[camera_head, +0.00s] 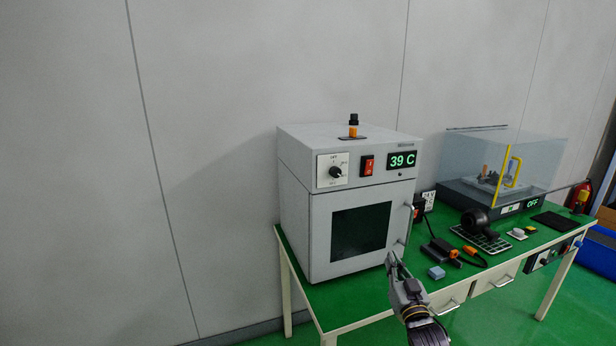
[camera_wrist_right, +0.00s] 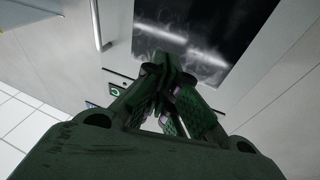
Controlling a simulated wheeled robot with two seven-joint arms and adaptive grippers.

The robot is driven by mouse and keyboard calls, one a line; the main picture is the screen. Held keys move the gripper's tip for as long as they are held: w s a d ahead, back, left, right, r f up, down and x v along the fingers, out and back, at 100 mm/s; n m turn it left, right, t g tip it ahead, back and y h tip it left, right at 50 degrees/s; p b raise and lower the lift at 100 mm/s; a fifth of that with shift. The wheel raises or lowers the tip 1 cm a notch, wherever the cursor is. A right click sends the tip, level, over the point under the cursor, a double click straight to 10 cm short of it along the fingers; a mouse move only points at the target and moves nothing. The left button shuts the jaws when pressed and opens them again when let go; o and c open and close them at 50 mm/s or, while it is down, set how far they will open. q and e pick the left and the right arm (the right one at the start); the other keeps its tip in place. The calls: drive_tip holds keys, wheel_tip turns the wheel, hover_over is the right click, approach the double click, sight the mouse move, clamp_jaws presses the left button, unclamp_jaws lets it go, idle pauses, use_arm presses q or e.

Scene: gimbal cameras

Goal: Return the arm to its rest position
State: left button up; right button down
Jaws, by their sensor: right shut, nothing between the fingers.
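My right gripper (camera_head: 391,259) is shut and empty, in front of the lower right part of the grey oven's door. Its closed fingers (camera_wrist_right: 168,75) also show in the right wrist view, pointing at the oven's dark window (camera_wrist_right: 200,40). The oven (camera_head: 300,220) stands on the green table with its door closed, and its display reads 39 C. The door handle (camera_wrist_right: 97,25) shows upright at the upper left of the wrist view. I cannot tell whether the fingers touch the door. My left gripper is not in view.
The green table (camera_head: 350,311) carries a small blue block (camera_head: 436,272), a black device with orange parts (camera_head: 442,250), a black fan-like tool (camera_head: 475,220) and a clear-covered machine (camera_head: 500,170) reading OFF. A fire extinguisher (camera_head: 579,196) and blue bin (camera_head: 600,252) stand at right.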

drive_tip(key=s+f+g+h, duration=0.2)
drive_tip(key=s+f+g, duration=0.7)
drive_tip(key=s+f, duration=0.5)
drive_tip(key=s+a+f+n+g, duration=0.1)
drive_tip(key=s+f+g, duration=0.25)
drive_tip(key=s, duration=0.65)
drive_tip(key=s+a+f+n+g, duration=0.15)
drive_tip(key=s+g, duration=0.25)
drive_tip(key=s, duration=0.7)
wheel_tip(320, 180, down, 33)
drive_tip(key=s+d+g+p, duration=0.1)
drive_tip(key=d+g, duration=0.1)
drive_tip(key=d, duration=0.1)
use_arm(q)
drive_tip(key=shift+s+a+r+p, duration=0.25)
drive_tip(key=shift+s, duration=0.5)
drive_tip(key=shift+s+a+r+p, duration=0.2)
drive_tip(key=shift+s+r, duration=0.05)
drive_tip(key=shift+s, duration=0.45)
use_arm(e)
drive_tip(key=s+d+f, duration=0.4)
drive_tip(key=s+f, duration=0.5)
drive_tip(key=s, duration=0.1)
drive_tip(key=s+d+f, duration=0.3)
drive_tip(key=s+f, duration=0.6)
drive_tip(key=s, duration=0.2)
drive_tip(key=shift+d+f+h, duration=0.3)
drive_tip(key=shift+d, duration=0.1)
